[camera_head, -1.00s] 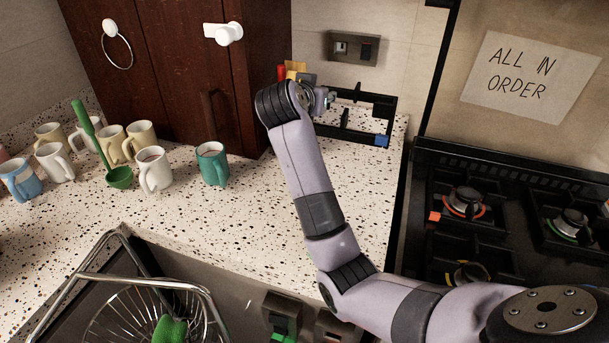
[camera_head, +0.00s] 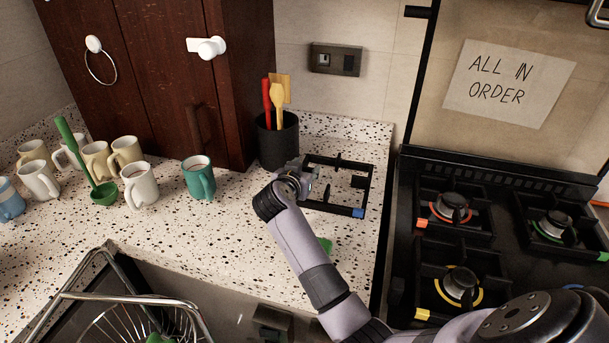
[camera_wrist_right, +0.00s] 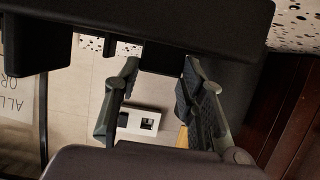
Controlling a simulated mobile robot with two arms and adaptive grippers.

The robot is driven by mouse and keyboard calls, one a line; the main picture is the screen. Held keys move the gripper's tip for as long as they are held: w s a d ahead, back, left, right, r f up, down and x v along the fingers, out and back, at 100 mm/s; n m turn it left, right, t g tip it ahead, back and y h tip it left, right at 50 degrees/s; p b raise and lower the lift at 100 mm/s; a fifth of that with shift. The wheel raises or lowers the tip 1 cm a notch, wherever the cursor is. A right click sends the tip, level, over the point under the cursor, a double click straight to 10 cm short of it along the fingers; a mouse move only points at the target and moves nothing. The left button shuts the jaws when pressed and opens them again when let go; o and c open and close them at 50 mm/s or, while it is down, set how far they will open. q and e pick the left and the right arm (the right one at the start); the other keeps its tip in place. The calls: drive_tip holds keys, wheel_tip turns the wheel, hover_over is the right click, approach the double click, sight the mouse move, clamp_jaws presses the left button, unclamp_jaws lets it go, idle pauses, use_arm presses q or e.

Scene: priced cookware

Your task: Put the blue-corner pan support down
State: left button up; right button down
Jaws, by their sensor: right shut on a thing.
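The blue-corner pan support (camera_head: 366,185) is a black square frame with short inward prongs and a blue patch on its near right corner. In the head view it is over the speckled counter, left of the hob, and looks roughly level. I cannot tell whether it touches the counter. My right gripper (camera_head: 310,182) is shut on its left side. In the right wrist view the two fingers (camera_wrist_right: 158,100) stand apart below a wide dark shape across the top, and their contact with the frame is hard to make out. My left gripper is not in view.
A black holder (camera_head: 278,140) with utensils stands close behind my right gripper. A teal mug (camera_head: 199,178) and several other mugs are to the left. The hob (camera_head: 500,230) is to the right. A small green thing (camera_head: 326,245) lies on the counter, partly behind my arm.

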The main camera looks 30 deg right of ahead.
drive_tip(key=shift+f, duration=0.7)
drive_tip(key=c, duration=1)
unclamp_jaws()
drive_tip(key=shift+f, duration=0.15)
drive_tip(key=shift+c, duration=0.2)
drive_tip(key=shift+s+a+r, duration=0.15)
drive_tip(key=shift+a+r, duration=0.05)
drive_tip(key=shift+r, duration=0.05)
drive_tip(key=v, duration=1.1)
drive_tip(key=shift+s, duration=0.25)
drive_tip(key=shift+r, duration=0.1)
